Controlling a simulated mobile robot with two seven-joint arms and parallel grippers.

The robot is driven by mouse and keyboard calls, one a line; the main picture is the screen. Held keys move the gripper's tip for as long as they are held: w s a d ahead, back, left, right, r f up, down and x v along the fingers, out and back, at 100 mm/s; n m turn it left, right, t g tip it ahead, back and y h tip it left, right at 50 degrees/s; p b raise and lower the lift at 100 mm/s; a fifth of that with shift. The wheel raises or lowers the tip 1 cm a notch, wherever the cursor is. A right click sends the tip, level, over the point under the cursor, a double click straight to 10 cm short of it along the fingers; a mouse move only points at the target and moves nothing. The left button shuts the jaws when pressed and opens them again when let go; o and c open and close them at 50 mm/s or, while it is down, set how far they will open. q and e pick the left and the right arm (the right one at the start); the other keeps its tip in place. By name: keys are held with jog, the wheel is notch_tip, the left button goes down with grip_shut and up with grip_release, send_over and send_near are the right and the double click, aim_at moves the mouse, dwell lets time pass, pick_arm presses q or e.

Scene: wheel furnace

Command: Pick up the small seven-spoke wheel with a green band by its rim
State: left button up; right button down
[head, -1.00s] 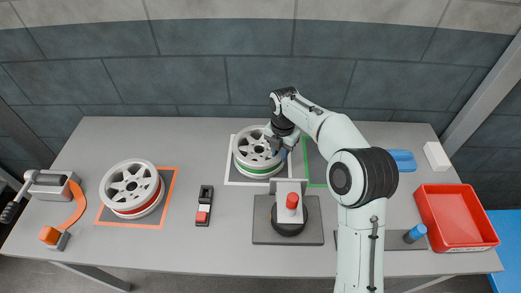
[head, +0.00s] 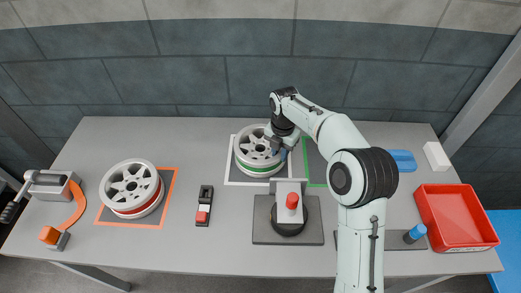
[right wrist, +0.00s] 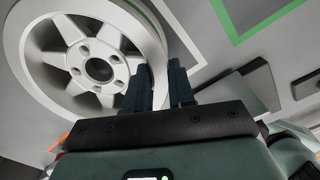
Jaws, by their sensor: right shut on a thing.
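The small seven-spoke wheel with a green band (head: 253,151) lies flat, spokes up, in the white-outlined square at the back middle of the table. In the right wrist view the wheel (right wrist: 60,30) fills the upper left. My right gripper (head: 278,148) reaches down at the wheel's right side. In the right wrist view its two dark fingers (right wrist: 160,80) are shut on the wheel's rim, one inside and one outside. The wheel appears to rest on the table. My left gripper is not in view.
A red-banded wheel (head: 132,189) lies in an orange outline at left. A grey stand with a red knob (head: 291,202) is just in front of the green-banded wheel. A red tray (head: 457,216) is at right. A green outline (head: 307,163) lies right of the wheel.

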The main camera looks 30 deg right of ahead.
jog(key=shift+w+r, duration=0.1)
jog(key=shift+r, duration=0.05)
dwell(0.4)
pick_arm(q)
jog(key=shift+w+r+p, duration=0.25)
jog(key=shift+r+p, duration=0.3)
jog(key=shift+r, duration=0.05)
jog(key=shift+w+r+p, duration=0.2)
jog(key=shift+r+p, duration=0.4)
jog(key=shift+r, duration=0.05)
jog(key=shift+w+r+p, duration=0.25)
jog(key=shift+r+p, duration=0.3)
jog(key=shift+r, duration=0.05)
pick_arm(e)
jog(key=shift+r, duration=1.95)
